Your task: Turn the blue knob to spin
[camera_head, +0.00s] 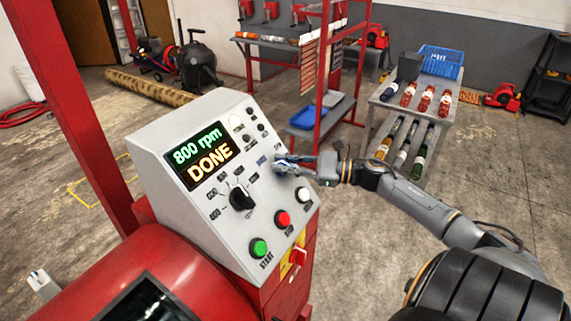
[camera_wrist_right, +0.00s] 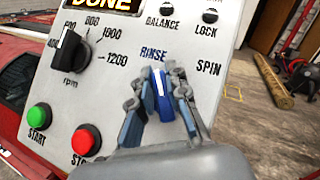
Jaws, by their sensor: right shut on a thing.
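The blue knob (camera_wrist_right: 163,96) sits on the sloped pale control panel (camera_head: 165,146). Its white pointer line faces up toward the RINSE label (camera_wrist_right: 153,55); the SPIN label (camera_wrist_right: 208,68) is to its right. My right gripper (camera_wrist_right: 160,103) is shut on the knob, with a blue-padded finger on each side. In the head view my right gripper (camera_head: 287,163) reaches the panel from the right and largely hides the knob. The display (camera_head: 205,153) reads "800 rpm DONE". My left gripper is not in view.
Near the knob are a black rpm dial (camera_head: 241,196), a green START button (camera_head: 259,247), a red button (camera_head: 283,219) and a white button (camera_head: 304,195). A red post (camera_head: 75,95) stands at left. A cart (camera_head: 440,103) with bottles stands behind my right arm.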

